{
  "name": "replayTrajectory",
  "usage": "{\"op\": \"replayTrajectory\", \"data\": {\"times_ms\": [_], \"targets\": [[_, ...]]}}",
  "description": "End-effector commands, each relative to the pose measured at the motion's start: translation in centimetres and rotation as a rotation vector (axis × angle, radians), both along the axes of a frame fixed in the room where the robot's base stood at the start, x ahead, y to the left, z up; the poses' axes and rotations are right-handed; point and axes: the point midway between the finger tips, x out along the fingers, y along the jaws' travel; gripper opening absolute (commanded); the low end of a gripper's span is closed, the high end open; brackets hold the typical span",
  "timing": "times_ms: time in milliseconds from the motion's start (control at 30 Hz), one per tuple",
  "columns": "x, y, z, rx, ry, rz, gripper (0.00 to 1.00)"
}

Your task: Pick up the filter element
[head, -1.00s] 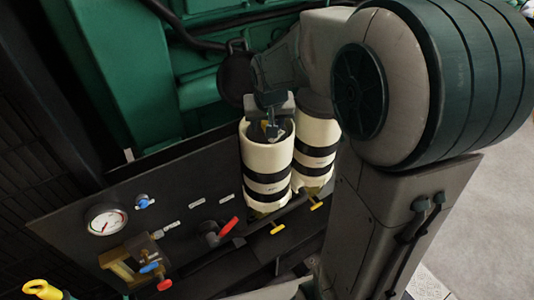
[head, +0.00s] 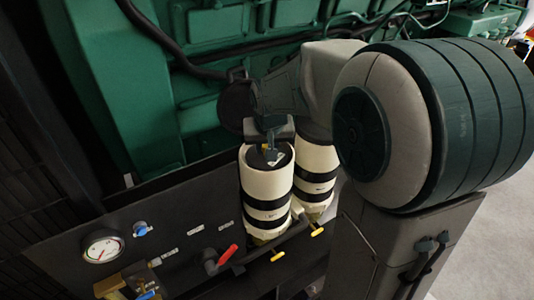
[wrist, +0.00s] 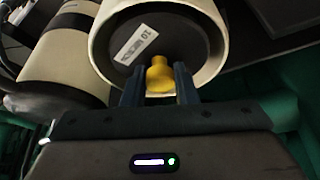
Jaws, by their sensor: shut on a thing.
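The filter element shows as a dark round top (head: 256,160) with a white label and a yellow knob, inside the rim of a white housing (head: 266,193) with black bands. In the wrist view the dark top (wrist: 180,45) fills most of the housing mouth (wrist: 213,68), and the yellow knob (wrist: 160,77) stands at its near side. My gripper (head: 271,146) comes down over the housing mouth. In the wrist view its two dark fingers (wrist: 159,84) are on either side of the knob, shut on it. The element's body is hidden inside the housing.
A second white banded housing (head: 316,175) stands close beside on the right, partly behind my arm. A dark panel with a gauge (head: 103,247), a red-handled valve (head: 222,257) and yellow handles (head: 277,256) lies in front. A green engine (head: 200,50) rises behind.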

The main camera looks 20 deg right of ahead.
Motion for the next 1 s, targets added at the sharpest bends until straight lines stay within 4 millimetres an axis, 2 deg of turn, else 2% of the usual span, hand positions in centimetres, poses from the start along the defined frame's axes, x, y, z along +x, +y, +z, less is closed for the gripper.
{"op": "replayTrajectory", "data": {"times_ms": [167, 600, 1000], "targets": [[0.1, 0.0, 2.9, 0.000, -0.008, -0.001, 0.00], [0.0, 0.0, 13.5, 0.001, -0.008, 0.001, 0.00], [0.0, 0.0, 21.7, 0.000, -0.005, 0.000, 0.00]]}}
